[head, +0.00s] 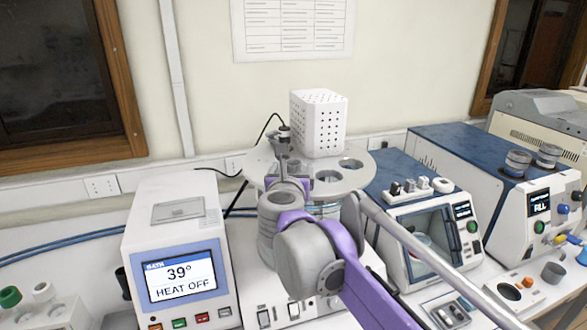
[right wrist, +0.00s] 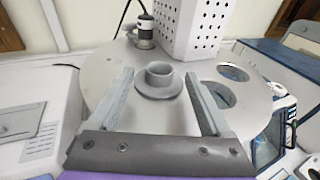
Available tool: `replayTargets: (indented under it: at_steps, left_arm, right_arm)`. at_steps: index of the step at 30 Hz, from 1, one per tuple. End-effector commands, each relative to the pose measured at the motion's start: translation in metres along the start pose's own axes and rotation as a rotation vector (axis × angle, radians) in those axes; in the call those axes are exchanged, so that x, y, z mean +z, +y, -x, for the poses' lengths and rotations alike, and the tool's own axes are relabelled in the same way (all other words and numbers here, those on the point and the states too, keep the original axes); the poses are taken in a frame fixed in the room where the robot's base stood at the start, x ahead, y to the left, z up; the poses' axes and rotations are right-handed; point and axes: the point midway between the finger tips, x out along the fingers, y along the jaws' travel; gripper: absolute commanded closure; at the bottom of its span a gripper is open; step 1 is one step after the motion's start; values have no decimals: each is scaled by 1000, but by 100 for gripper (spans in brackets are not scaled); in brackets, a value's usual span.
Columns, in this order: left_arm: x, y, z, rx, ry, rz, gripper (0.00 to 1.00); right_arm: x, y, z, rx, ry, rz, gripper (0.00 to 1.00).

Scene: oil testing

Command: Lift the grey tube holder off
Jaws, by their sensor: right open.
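The grey tube holder (right wrist: 159,82), a short flanged ring with a round opening, sits on the round light-grey plate (right wrist: 95,78). My right gripper (right wrist: 158,92) is open, with one finger on each side of the holder in the right wrist view. No clear grip on it shows. In the head view my right gripper (head: 292,182) reaches over the front part of the plate (head: 352,180) and largely hides the holder. My left gripper is not in view.
A white perforated box (head: 318,125) and a small dark-topped fitting (right wrist: 145,30) stand on the plate behind the holder. Open holes (right wrist: 215,95) lie to its right. A heater unit with a screen (head: 180,280) stands left, and a blue-topped machine (head: 420,215) right.

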Motion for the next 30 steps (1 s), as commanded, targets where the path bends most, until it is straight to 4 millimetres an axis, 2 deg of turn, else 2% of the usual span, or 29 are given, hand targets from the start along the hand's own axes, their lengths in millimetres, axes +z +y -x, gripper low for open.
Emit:
replayTargets:
  at_steps: [4,12,25,26,30]
  left_arm:
    - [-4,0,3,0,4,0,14]
    - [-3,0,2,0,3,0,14]
    - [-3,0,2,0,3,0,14]
    - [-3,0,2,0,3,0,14]
    - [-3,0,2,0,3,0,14]
  right_arm:
    - [2,-1,-16,0,-2,0,18]
    - [0,0,-18,0,-1,0,20]
    - [1,0,-18,0,-1,0,97]
    - [1,0,-18,0,-1,0,100]
    - [1,-1,-18,0,-1,0,100]
